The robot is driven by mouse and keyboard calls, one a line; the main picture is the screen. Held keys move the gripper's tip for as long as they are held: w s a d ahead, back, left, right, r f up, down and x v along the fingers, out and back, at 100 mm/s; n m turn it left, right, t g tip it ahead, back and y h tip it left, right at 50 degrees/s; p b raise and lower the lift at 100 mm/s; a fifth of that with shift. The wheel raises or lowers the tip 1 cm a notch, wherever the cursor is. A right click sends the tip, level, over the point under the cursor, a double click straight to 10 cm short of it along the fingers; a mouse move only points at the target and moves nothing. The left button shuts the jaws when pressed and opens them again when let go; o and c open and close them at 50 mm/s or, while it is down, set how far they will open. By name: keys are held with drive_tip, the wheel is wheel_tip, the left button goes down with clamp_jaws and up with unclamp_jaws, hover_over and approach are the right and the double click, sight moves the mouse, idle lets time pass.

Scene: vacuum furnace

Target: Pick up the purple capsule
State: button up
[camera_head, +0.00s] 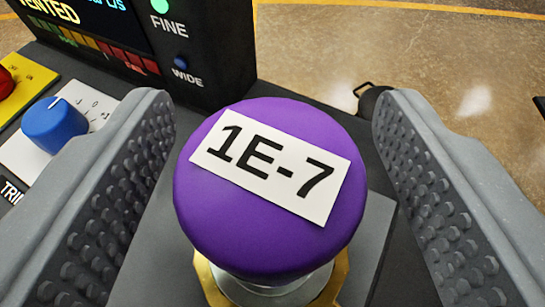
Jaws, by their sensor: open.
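The purple capsule (225,195) stands upright in the middle of the view, with a white label reading "1E-7" on its round top. Below the purple top, a silvery part and a gold-coloured base (335,285) show partly; the rest is hidden under the top. My gripper (272,130) is open, with one studded grey jaw on the left and one on the right of the capsule. Gaps show between the capsule and both jaws, the gap on the left looking narrower. The gripper holds nothing.
A black display box (205,60) with a green light and a blue knob stands behind the capsule. At left are a blue dial (55,124) and a red button (5,82) on a yellow plate. A small black object (372,98) sits behind the right jaw. Open floor lies beyond.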

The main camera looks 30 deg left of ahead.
drive_tip(key=shift+w+a+f, duration=0.3)
drive_tip(key=shift+w+a, duration=0.05)
drive_tip(key=shift+w, duration=0.2)
drive_tip(key=shift+c, duration=0.3)
drive_tip(key=c, duration=1.2)
drive_tip(key=shift+r, duration=0.1)
